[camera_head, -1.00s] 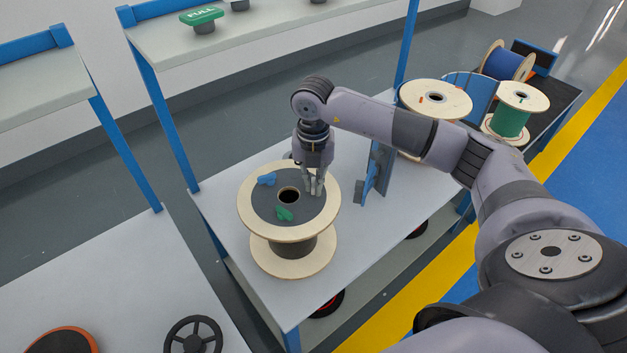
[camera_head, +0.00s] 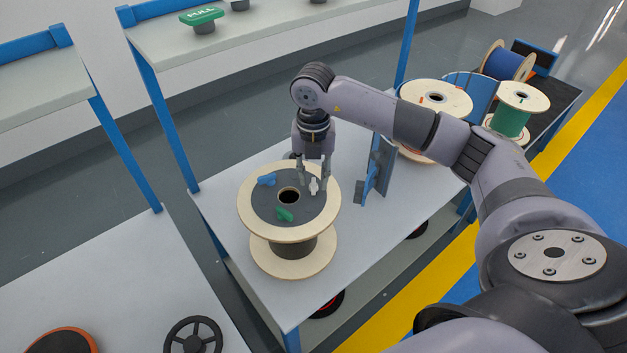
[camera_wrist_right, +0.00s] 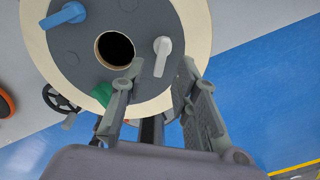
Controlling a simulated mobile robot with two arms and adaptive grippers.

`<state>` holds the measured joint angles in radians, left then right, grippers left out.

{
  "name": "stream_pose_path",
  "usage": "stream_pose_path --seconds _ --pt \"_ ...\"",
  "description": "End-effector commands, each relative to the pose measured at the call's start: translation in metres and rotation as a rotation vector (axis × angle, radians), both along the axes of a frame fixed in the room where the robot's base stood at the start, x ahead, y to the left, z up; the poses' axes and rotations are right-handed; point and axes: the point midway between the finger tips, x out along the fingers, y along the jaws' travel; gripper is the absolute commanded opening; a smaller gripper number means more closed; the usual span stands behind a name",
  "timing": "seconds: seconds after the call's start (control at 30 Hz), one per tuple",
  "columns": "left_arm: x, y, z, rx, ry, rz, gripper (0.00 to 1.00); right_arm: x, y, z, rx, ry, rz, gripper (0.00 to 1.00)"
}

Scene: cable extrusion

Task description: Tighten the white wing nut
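The white wing nut (camera_head: 314,186) stands on the dark top face of a wooden spool (camera_head: 247,213), near the right of its centre hole. My right gripper (camera_head: 312,180) is open above the spool, with its fingers on either side of the white wing nut. In the right wrist view the white wing nut (camera_wrist_right: 162,55) shows beyond and between the open fingertips (camera_wrist_right: 160,68), apart from both. A blue wing nut (camera_head: 267,179) and a green wing nut (camera_head: 284,214) sit on the same face. My left gripper is not in view.
A blue bracket (camera_head: 373,175) stands on the table (camera_head: 225,205) right of the spool. More spools, one with green cable (camera_head: 510,122) and one with blue cable (camera_head: 503,64), are at the back right. A shelf (camera_head: 260,30) is behind.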

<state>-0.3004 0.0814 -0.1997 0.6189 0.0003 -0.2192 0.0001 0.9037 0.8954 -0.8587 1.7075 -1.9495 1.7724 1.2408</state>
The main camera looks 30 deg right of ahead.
Motion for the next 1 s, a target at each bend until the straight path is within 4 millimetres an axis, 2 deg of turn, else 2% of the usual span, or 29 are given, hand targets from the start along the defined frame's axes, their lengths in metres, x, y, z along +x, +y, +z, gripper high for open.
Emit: stream_pose_path --seconds 0.03,0.2,0.4,0.6,1.0 --pt "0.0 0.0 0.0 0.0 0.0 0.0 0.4 0.001 0.0 0.012 0.0 -0.006 0.001 0.28" --pt "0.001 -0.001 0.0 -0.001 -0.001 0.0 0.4 0.001 0.0 0.05 0.0 -0.005 0.0 0.28" --pt "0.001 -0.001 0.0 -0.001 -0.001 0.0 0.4 0.001 0.0 0.082 0.0 -0.003 0.0 0.28" --pt "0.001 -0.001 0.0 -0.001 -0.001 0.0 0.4 0.0 0.0 0.094 -0.001 0.001 0.0 0.28" --pt "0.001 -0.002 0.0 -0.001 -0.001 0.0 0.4 0.0 0.0 0.095 0.0 0.001 0.0 0.28"
